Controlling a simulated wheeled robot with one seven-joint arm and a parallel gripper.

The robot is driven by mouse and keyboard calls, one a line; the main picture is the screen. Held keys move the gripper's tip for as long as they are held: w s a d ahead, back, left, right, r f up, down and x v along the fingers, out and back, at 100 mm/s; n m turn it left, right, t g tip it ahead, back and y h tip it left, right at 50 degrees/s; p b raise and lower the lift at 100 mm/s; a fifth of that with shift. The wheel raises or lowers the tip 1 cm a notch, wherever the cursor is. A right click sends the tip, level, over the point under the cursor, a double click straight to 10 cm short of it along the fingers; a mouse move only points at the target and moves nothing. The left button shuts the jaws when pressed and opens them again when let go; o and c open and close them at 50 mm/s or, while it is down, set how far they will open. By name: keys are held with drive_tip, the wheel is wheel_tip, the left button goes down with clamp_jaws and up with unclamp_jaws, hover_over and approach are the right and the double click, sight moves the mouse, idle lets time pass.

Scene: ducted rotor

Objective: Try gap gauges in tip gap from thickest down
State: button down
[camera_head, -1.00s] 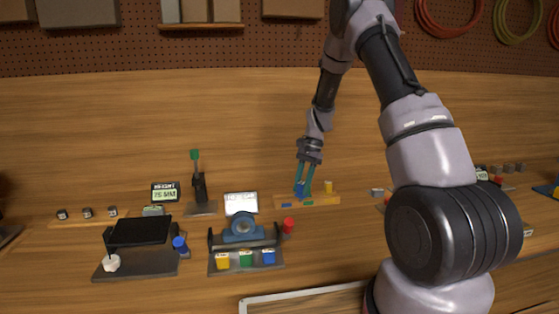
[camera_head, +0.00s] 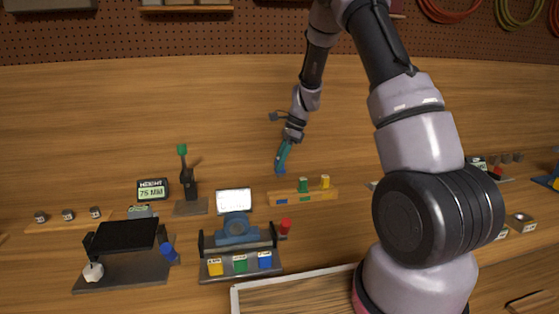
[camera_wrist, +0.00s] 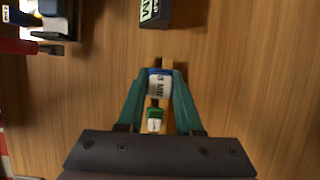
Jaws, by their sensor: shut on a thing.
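My gripper (camera_head: 282,160) is shut on a blue gap gauge (camera_wrist: 160,84), whose white label shows between the fingertips in the wrist view. In the head view the gauge (camera_head: 280,169) is a small blue patch above and left of the wooden gauge rack (camera_head: 290,197), apart from it. The green gauge (camera_head: 303,185) and the yellow gauge (camera_head: 325,181) stand upright in the rack. The green one also shows in the wrist view (camera_wrist: 155,119).
A display (camera_head: 152,190) and a dark post with green top (camera_head: 182,150) stand left. Bare wood lies behind the rack.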

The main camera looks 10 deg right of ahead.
sight(280, 176)
drive_tip(key=shift+f, duration=3)
drive_tip(key=shift+f, duration=1.4)
drive_tip(key=c, duration=0.5)
unclamp_jaws()
